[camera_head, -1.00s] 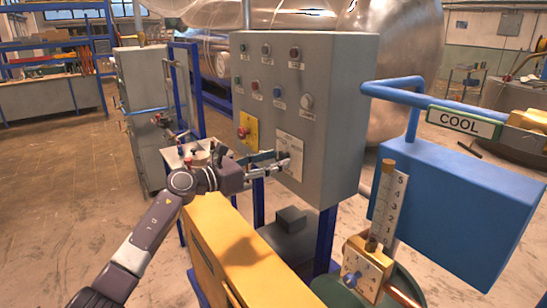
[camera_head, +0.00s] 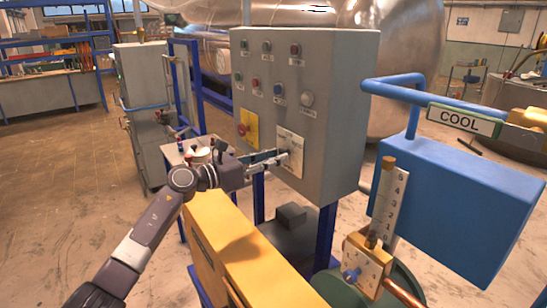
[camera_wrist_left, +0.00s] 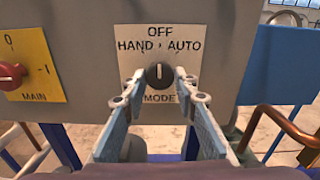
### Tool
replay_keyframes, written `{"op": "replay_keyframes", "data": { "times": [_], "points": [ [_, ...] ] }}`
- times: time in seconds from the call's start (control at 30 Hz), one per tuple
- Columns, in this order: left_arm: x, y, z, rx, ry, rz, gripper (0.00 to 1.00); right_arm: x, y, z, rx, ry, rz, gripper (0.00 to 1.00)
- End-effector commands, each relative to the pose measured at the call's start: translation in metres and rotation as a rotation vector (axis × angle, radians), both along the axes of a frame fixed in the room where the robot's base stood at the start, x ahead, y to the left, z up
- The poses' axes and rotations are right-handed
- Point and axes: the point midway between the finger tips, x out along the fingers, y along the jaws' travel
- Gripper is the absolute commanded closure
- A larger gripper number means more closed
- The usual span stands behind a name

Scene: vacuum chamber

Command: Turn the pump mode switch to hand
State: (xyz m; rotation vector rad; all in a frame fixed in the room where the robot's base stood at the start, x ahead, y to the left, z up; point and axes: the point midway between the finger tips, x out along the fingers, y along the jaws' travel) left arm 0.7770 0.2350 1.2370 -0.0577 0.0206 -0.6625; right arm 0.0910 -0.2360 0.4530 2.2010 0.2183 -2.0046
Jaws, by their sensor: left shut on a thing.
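The pump mode switch (camera_wrist_left: 159,75) is a small black knob on a white plate (camera_wrist_left: 160,45) marked OFF, HAND, AUTO and MODE. Its white mark points up, toward OFF. In the head view the plate (camera_head: 291,142) is low on the front of the grey control cabinet (camera_head: 325,125). My left gripper (camera_head: 285,157) reaches in from the left at the plate. In the left wrist view its two fingertips (camera_wrist_left: 160,88) are at either side of the knob, closed on it. The fingers partly cover the plate's lower corners. My right gripper is not in view.
A red MAIN switch (camera_wrist_left: 12,75) on a yellow plate is left of the mode plate. Buttons and lamps sit above on the cabinet. A yellow box (camera_head: 235,240) stands below my arm. A blue tank (camera_head: 455,200) and pipe are at the right.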

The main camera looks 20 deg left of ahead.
Motion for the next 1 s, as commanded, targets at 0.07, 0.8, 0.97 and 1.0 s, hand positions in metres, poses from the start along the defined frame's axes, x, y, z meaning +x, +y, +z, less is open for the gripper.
{"op": "replay_keyframes", "data": {
  "times": [0.07, 0.8, 0.97, 1.0],
  "points": [
    [0.0, 0.0, 0.001, -0.031, 0.025, 0.001, 0.97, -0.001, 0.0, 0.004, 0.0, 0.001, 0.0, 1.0],
    [0.0, 0.001, 0.003, -0.481, 0.375, 0.003, 0.97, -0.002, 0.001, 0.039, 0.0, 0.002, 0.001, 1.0],
    [-0.001, 0.0, 0.002, -0.538, 0.419, 0.003, 0.97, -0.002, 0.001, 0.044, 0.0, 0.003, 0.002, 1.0],
    [-0.001, 0.0, 0.002, -0.549, 0.428, 0.003, 0.97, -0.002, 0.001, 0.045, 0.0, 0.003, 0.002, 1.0]
  ]
}}
